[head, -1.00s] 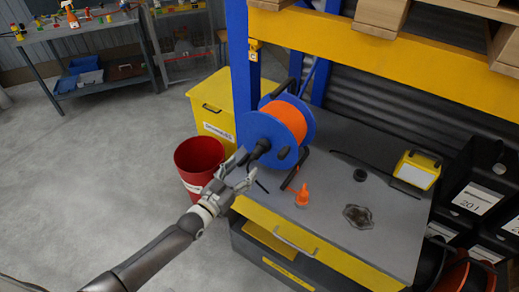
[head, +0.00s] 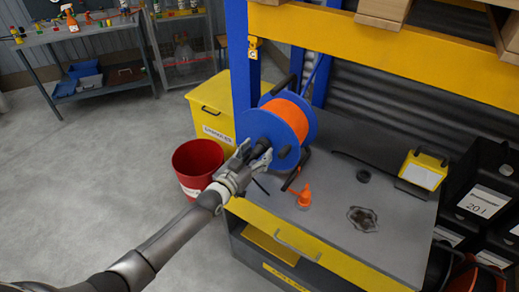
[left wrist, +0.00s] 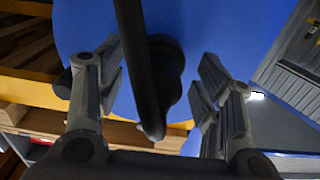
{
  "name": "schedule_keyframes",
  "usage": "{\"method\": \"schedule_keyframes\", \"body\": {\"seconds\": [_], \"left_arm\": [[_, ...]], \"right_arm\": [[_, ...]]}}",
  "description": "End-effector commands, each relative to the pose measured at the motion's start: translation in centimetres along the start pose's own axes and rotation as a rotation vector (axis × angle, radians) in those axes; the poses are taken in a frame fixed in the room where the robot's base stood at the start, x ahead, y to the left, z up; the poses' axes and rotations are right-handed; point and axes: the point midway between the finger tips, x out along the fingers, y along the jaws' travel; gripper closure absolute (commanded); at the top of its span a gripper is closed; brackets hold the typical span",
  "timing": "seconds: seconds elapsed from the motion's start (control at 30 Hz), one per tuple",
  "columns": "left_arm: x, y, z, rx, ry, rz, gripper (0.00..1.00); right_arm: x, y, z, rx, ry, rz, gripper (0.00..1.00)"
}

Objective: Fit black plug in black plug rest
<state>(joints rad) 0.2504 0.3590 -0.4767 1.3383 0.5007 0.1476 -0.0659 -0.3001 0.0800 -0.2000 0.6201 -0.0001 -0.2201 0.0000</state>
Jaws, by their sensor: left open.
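The black plug (head: 262,145) is at the front face of the blue reel (head: 259,125), which carries orange cable (head: 289,118). My left gripper (head: 256,154) is open, with its fingers on either side of the plug's near end. In the left wrist view the plug (left wrist: 168,72) shows between the spread fingers, against the blue disc, with a gap on both sides. A black bar or cable (left wrist: 138,60) runs in front of it. I cannot tell which part is the black plug rest. My right gripper is not in view.
A red bin (head: 197,165) and a yellow chest (head: 213,105) stand left. A blue post (head: 241,60) rises beside the reel.

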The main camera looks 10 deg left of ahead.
Motion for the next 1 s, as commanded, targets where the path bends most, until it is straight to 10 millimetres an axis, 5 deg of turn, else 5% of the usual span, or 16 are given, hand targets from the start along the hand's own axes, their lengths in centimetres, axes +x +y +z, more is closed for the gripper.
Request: {"method": "schedule_keyframes", "body": {"seconds": [1.0], "left_arm": [[-0.04,0.0,0.01,0.0,0.0,0.0,0.44]], "right_arm": [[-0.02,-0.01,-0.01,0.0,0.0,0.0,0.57]]}}
